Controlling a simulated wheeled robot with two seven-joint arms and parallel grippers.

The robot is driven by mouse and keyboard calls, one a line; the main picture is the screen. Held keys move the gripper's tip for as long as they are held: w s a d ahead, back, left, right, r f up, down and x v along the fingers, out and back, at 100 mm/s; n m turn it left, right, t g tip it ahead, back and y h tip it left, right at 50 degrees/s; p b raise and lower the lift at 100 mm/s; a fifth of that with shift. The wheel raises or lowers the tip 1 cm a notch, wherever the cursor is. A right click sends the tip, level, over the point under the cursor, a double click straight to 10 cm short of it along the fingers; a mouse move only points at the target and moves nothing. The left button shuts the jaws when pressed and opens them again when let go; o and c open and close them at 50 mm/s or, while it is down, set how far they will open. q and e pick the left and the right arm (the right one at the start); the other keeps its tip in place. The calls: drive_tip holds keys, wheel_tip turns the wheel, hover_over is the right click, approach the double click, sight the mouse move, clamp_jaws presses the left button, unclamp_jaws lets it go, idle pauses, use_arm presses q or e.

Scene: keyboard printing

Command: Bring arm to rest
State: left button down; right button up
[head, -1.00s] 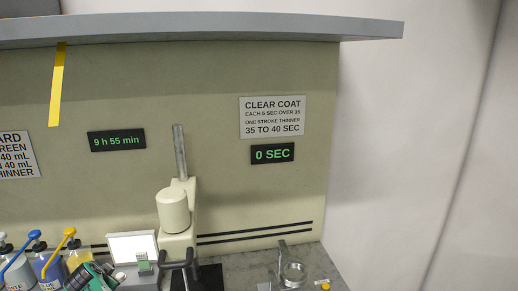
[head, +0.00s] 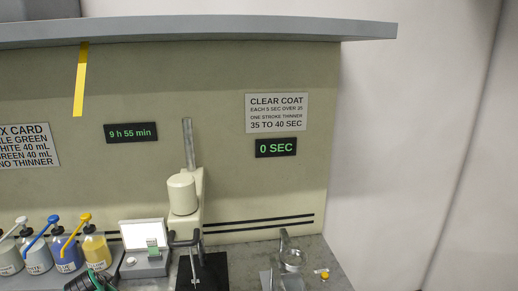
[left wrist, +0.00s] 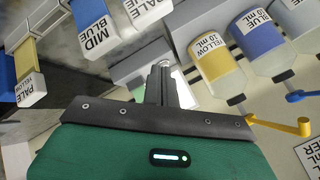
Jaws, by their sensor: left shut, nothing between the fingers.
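My left gripper (left wrist: 163,88) shows in the left wrist view, its dark fingers shut with nothing between them. The green wrist housing with a lit indicator fills the bottom of that view. In the head view, a dark and green part of my left arm (head: 92,282) shows at the bottom left edge, in front of the pump bottles. Its fingertips cannot be made out there. My right arm is in neither view.
Pump bottles, including a yellow one (head: 96,250), stand at the lower left. A small device with a white panel (head: 143,235), a cream stand with a post (head: 183,195), a black mat (head: 212,272) and a glass cup (head: 292,258) follow to the right. A grey shelf (head: 230,28) overhangs.

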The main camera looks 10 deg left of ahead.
use_arm(q)
drive_tip(key=s+d+f+n+g+h, duration=0.1)
drive_tip(key=s+d+f+g+h, duration=0.1)
drive_tip(key=s+d, duration=1.4)
drive_tip(key=s+d+f+n+g+h, duration=0.1)
drive_tip(key=s+d+f+g+h, duration=0.15)
drive_tip(key=s+d, duration=1.45)
wheel_tip(320, 180, down, 33)
drive_tip(key=g+b, duration=0.1)
drive_tip(key=b, duration=0.1)
drive_tip(key=s+a+f+g+b, duration=0.1)
drive_tip(key=s+a+f+b, duration=0.1)
drive_tip(key=s+f, duration=1.7)
wheel_tip(320, 180, down, 2)
drive_tip(key=shift+s+a+f+m, duration=0.25)
drive_tip(key=shift+a+m, duration=0.15)
drive_tip(key=shift+a, duration=0.25)
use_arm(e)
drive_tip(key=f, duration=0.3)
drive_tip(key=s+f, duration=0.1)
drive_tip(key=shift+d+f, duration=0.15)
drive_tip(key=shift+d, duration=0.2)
